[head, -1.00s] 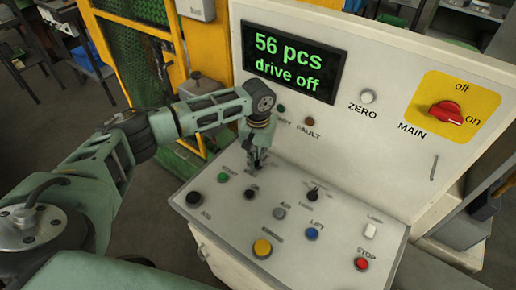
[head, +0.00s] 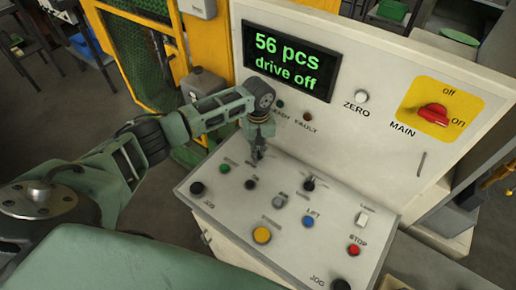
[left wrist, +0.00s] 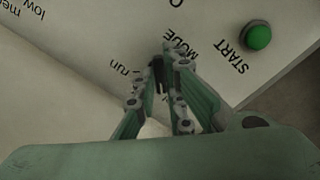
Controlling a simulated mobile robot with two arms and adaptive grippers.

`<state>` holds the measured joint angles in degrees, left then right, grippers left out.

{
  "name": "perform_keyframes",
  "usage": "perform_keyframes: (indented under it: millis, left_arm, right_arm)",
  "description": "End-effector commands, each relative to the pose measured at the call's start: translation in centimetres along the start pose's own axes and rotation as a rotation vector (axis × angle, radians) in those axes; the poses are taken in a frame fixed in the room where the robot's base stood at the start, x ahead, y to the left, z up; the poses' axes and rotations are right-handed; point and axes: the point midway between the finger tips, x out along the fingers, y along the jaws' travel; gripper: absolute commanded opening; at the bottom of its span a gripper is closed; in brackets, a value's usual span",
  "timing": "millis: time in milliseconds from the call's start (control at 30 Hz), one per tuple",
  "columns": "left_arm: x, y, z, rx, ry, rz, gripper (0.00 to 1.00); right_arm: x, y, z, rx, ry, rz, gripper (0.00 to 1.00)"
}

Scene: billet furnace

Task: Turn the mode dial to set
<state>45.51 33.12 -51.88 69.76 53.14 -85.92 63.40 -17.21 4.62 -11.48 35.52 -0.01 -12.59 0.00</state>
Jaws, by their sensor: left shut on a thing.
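My left gripper (head: 257,152) reaches down to the back left of the console's sloping panel. In the left wrist view its fingers (left wrist: 168,62) are shut on the small black mode dial (left wrist: 157,76), beside the printed words MODE and run. The fingers hide much of the dial, and I cannot tell exactly where its pointer stands. In the head view the dial is hardly distinguishable from the gripper. My right gripper is in neither view.
The green START button (head: 225,168) is close left of the gripper. A black selector (head: 310,183), blue button (head: 308,222), yellow button (head: 262,235) and red STOP button (head: 353,250) share the panel. The display (head: 290,60) reads "56 pcs drive off". The red main switch (head: 433,115) is at right.

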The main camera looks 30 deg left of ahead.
Motion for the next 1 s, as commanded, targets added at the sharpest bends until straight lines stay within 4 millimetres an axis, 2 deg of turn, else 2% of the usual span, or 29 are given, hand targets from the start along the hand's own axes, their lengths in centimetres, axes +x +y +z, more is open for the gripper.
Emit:
perform_keyframes:
  millis: [167, 200, 400, 767, 867, 1000]
  left_arm:
    - [-0.2, 0.0, -0.2, -0.004, 0.004, 0.002, 0.00]
    - [-0.2, 0.0, -0.2, -0.004, 0.004, 0.002, 0.11]
    - [-0.1, 0.0, -0.1, -0.002, 0.003, 0.002, 0.28]
    - [-0.3, 0.0, -0.1, 0.000, 0.001, 0.001, 0.29]
    - [-1.4, 0.1, -0.1, 0.000, 0.003, 0.003, 0.29]
    - [-4.1, 0.1, -0.2, 0.000, 0.004, 0.004, 0.29]
  right_arm:
    - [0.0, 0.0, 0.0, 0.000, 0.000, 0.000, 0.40]
    - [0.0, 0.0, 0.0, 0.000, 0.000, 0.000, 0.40]
    - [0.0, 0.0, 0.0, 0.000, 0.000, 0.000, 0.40]
    - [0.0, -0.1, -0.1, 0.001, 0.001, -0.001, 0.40]
    - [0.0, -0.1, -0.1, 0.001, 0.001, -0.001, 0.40]
    - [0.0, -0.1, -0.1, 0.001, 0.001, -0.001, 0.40]
